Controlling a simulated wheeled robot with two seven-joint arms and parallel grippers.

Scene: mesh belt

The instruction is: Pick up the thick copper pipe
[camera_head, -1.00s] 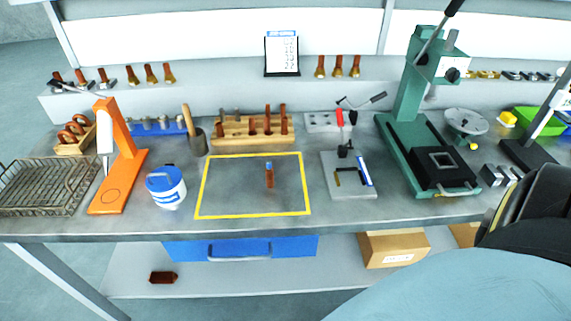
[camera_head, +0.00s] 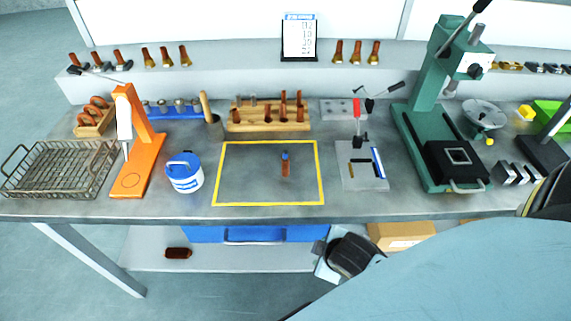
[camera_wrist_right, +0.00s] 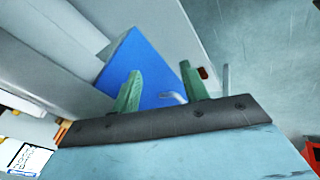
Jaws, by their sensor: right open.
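A copper-coloured piece with a blue end (camera_head: 285,165) is inside the yellow outline on the bench. Several copper pipes stand in a wooden rack (camera_head: 268,126) behind it. I cannot tell for sure which copper piece is the thick pipe. My right gripper (camera_wrist_right: 160,88) shows two green fingers spread apart with nothing between them. In the head view, what appears to be its dark wrist is low, in front of the bench edge near the blue drawer; its fingertips are not clear there. My left gripper is not in view.
A blue-and-white tub (camera_head: 185,178), an orange stand (camera_head: 137,180) and a wire basket (camera_head: 60,172) are at left. A grey plate fixture (camera_head: 361,180) and a green press (camera_head: 425,135) are at right. The blue drawer (camera_wrist_right: 125,65) is below the bench top. The yellow-outlined area (camera_head: 250,204) is mostly free.

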